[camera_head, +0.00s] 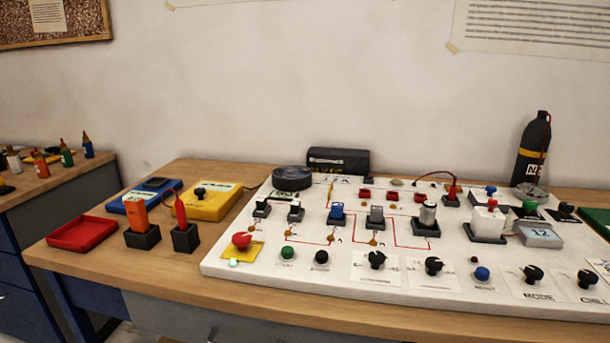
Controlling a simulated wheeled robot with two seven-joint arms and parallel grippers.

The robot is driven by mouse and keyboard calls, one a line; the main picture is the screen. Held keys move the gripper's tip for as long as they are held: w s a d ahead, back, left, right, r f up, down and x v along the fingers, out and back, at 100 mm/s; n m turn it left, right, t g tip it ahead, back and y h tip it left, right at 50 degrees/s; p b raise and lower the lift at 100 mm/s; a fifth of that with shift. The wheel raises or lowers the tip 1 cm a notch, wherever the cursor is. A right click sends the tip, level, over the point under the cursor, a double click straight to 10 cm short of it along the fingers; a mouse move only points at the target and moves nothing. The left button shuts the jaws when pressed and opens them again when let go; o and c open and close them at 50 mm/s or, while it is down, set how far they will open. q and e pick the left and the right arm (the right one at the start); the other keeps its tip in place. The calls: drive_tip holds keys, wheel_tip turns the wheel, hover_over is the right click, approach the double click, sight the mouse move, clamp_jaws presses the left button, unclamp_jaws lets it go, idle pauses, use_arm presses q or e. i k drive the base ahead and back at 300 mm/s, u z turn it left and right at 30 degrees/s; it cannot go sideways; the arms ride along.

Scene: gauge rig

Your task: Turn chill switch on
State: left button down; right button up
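The chill switch (587,279) is a black rotary knob on a white label plate printed "CHILL". It sits at the front right of the white rig board (225,262), close to the picture's right edge. The label is partly cut off by the picture's edge. A similar black knob marked "MODE" (532,274) sits just left of it. Which setting the chill knob points to is too small to tell. Neither of my grippers shows in the head view.
A blue button (482,273) and more black knobs (434,265) line the board's front. A red tray (82,233) and a yellow box (208,201) lie left. A dark bottle (532,150) stands at the back right.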

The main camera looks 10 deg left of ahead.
sight(587, 277)
drive_tip(key=k, duration=0.35)
drive_tip(key=z, duration=1.2)
drive_tip(key=i, duration=0.15)
drive_tip(key=u, duration=0.15)
drive_tip(key=k, duration=0.5)
drive_tip(key=z, duration=1.3)
drive_tip(key=i, duration=1.2)
drive_tip(key=u, duration=1.25)
